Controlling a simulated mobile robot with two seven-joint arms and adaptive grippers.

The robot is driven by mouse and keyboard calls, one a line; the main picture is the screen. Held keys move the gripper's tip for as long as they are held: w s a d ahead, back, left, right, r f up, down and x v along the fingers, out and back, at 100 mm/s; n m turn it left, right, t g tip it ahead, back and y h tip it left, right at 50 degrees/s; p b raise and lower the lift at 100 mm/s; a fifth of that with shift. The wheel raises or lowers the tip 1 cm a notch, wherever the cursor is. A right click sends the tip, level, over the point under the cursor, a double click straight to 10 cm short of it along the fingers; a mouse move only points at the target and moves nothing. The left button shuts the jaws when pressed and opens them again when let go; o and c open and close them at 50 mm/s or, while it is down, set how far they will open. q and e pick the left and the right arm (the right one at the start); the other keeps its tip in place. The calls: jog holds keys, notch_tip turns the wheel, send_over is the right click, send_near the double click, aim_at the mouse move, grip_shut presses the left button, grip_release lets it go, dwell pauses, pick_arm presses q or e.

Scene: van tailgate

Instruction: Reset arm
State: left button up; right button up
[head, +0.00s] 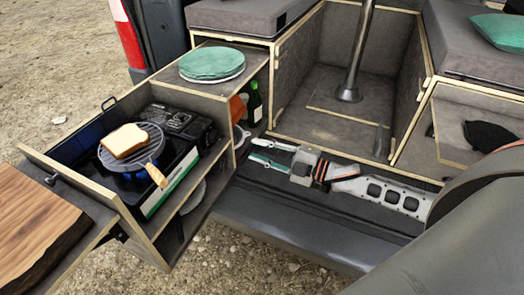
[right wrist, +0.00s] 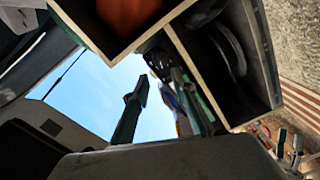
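My right arm comes in from the right in the head view. Its gripper (head: 252,150) points left, with its two fingers spread apart and nothing between them. It is in front of the open van floor, just right of the pull-out kitchen box (head: 228,125). In the right wrist view the two fingers (right wrist: 160,88) also stand apart, with the kitchen box's compartments close above and to the right.
The drawer at the left holds a stove (head: 182,130) with a grill rack and bread slice (head: 125,140). Green plates (head: 211,63) sit on the box top; a bottle (head: 254,103) stands beside it. A wooden board (head: 35,225) is at the left. A table post (head: 357,50) rises behind.

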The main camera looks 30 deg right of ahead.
jog(key=shift+s+d, duration=0.15)
jog(key=shift+s, duration=0.05)
dwell(0.4)
jog(key=s+a+f+m+g+h, duration=0.2)
jog(key=s+a+f+m+h, duration=0.2)
jog(key=s+f+m, duration=0.4)
jog(key=s+a+f+m+g+h, duration=0.1)
jog(key=s+a+f+m+h, duration=0.3)
jog(key=s+f+m, duration=0.4)
jog(key=s+f, duration=0.6)
jog(key=s, duration=0.1)
jog(key=shift+f+m+g+p, duration=0.3)
jog(key=shift+f+g, duration=0.05)
jog(key=shift+g, duration=0.05)
